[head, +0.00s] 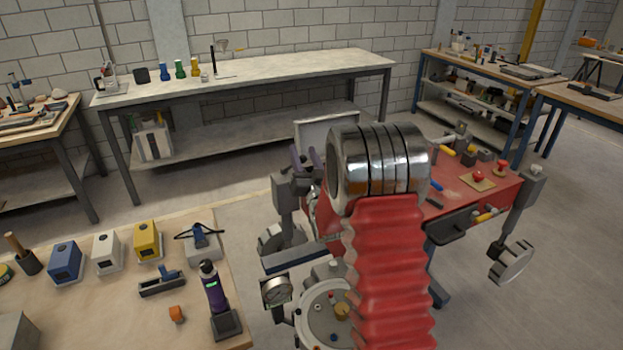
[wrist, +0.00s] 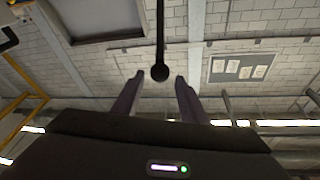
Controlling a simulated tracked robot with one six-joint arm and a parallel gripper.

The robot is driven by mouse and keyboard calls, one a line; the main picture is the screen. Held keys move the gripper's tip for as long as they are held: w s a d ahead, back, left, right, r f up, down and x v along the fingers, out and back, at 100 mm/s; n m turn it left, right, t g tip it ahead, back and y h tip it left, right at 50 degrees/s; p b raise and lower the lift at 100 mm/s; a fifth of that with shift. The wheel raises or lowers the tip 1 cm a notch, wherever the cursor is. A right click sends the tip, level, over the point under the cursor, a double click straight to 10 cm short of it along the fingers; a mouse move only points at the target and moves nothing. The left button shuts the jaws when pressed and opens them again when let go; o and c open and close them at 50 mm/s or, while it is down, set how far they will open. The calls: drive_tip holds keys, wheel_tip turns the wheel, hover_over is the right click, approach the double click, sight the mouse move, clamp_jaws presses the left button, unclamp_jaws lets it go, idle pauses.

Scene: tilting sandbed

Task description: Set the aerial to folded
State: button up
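The aerial (wrist: 160,35) is a thin black rod with a ball tip, in the wrist view. It comes down from the top edge of the picture, and the ball lies between my fingertips in that picture. My gripper (wrist: 159,77) has two purple fingers, spread apart with a gap on each side of the ball. I cannot tell how far the ball is in depth from the fingers. In the head view, purple fingers of my gripper (head: 306,158) show left of the chrome rings. The aerial cannot be made out there; its base is out of the wrist view.
A red bench (head: 480,190) with knobs and handles stands behind the red bellows (head: 390,265), which block part of the view. A wooden table (head: 110,310) at left holds coloured boxes and a purple device. A grey workbench (head: 290,72) stands at the wall. Floor between them is open.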

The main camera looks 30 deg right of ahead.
drive_tip(key=v, duration=1)
drive_tip(key=shift+s, duration=0.3)
drive_tip(key=shift+f, duration=0.15)
drive_tip(key=shift+c, duration=0.4)
